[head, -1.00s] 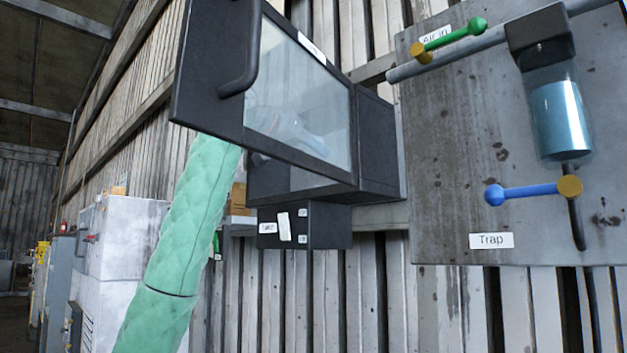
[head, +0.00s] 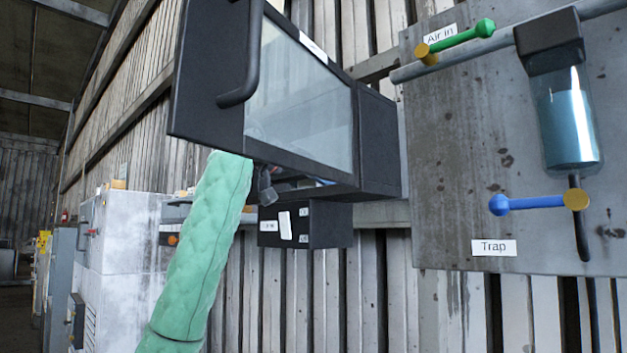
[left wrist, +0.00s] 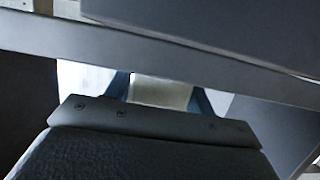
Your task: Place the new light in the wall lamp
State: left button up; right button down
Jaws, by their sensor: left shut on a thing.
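The wall lamp is a black box (head: 378,145) on the slatted wall. Its glazed door (head: 300,105) with a black handle hangs open to the left. My left arm, in a green padded sleeve, rises to the box from below. In the head view my left gripper is mostly hidden behind the door, with a bit of it visible under the door's lower edge. In the left wrist view my left gripper (left wrist: 163,88) is shut, its blue fingers on either side of a pale cream piece, apparently the new light (left wrist: 160,93). Its far end is hidden by a grey bar.
A smaller black box (head: 325,225) with white labels sits below the lamp. To the right, a grey panel (head: 450,180) carries a pipe, green and blue levers and a clear trap cylinder (head: 565,118). White cabinets (head: 125,240) stand at the left. In the wrist view, a grey bar (left wrist: 200,62) crosses close ahead.

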pick_arm(q)
jog(key=shift+s+d, duration=0.1)
pick_arm(e)
jog(key=shift+d, duration=0.15)
jog(key=shift+f, duration=0.1)
pick_arm(q)
jog(key=o, duration=1)
jog(key=shift+f, duration=0.1)
pick_arm(e)
jog(key=shift+w, duration=0.1)
pick_arm(q)
jog(key=shift+a, duration=0.2)
jog(key=b+v, duration=0.2)
jog(key=v, duration=0.4)
jog(key=b+v, duration=0.1)
jog(key=v, duration=0.4)
jog(key=shift+s+a+r+b, duration=0.15)
jog(key=shift+s+r+b, duration=0.1)
jog(key=shift+r+b, duration=0.1)
pick_arm(e)
jog(key=w+a+f+t+y, duration=0.1)
jog(key=a+f, duration=0.3)
jog(key=shift+w+a+f+n, duration=0.25)
jog(key=shift+w+f+n, duration=0.05)
jog(key=shift+f, duration=0.05)
